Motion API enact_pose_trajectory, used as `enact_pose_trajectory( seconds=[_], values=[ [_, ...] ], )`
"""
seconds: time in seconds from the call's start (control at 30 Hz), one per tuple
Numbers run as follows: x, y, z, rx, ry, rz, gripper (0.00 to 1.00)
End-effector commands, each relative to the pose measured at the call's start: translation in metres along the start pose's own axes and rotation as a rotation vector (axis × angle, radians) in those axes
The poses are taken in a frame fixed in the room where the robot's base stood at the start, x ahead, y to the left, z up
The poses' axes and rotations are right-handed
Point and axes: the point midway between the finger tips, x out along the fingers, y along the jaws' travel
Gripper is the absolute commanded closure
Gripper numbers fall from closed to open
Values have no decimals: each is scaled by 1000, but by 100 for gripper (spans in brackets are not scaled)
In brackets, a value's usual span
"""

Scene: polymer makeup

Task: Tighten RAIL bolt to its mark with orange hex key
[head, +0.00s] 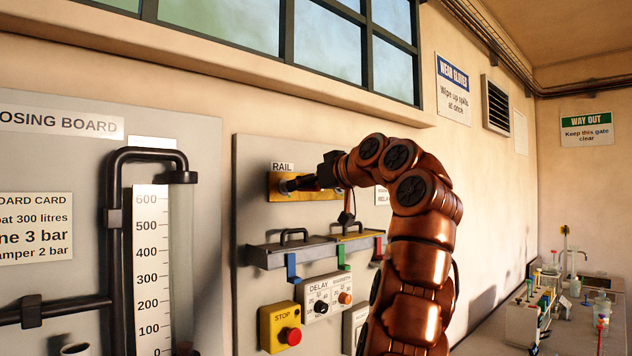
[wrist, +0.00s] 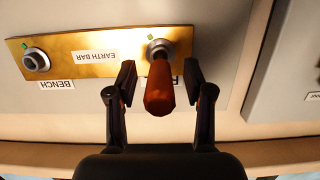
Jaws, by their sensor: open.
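The orange hex key (wrist: 159,88) stands out from the RAIL bolt (wrist: 161,48) in the wrist view, its handle pointing toward my camera. A small green mark shows at the bolt's rim. My gripper (wrist: 160,70) is open, with one finger on each side of the handle and visible gaps between. The RAIL label is mostly hidden behind the key and a finger. In the head view my gripper (head: 308,183) is at the brass earth bar (head: 322,195), below the RAIL label (head: 282,167); the key cannot be made out there.
The BENCH bolt (wrist: 36,61) sits at the bar's other end. The dosing board's pipe (head: 115,230) stands left. A cluttered bench is at right.

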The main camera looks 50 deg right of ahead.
Motion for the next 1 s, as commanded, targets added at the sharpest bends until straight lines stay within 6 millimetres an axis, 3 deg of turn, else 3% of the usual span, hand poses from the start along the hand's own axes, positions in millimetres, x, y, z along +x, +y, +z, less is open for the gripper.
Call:
enact_pose_trajectory(
  seconds=[0.2,0.43,0.9,1.0],
  values=[
    [14,0,0,2,0,-2,48],
    [15,-1,0,2,-1,-3,49],
    [15,-1,0,2,-1,-3,98],
    [15,-1,0,2,-1,-3,100]
  ],
)
